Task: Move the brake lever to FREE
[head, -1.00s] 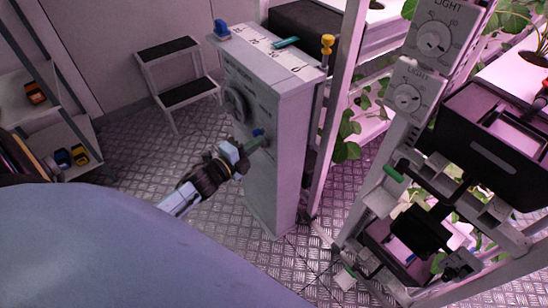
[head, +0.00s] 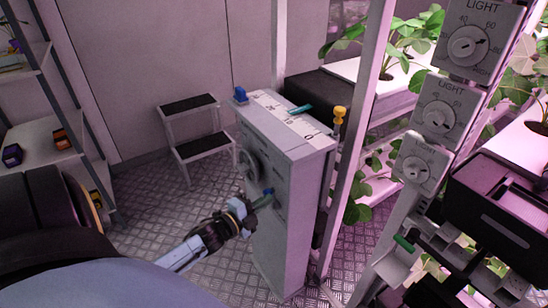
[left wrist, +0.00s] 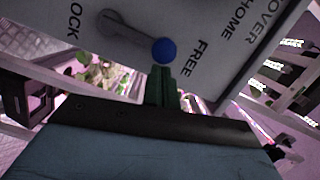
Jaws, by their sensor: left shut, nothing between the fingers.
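The brake lever (left wrist: 128,34) is a grey arm with a blue ball knob (left wrist: 163,50), on a pale panel. In the left wrist view it slants from its pivot toward the FREE label, and the knob is nearer FREE than the partly cut-off LOCK label. In the head view the knob (head: 268,191) sits on the side of a grey cabinet (head: 283,225). My left gripper (head: 262,202) is shut and empty, its green fingertips (left wrist: 163,75) right at the knob. I cannot tell whether they touch it. My right gripper is not in view.
A round dial (head: 248,165) is above the lever on the cabinet. A blue-topped piece (head: 240,95) and a teal marker (head: 300,109) are on its top. A step stool (head: 190,130) stands behind. Plant racks with light dials (head: 468,45) are on the right.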

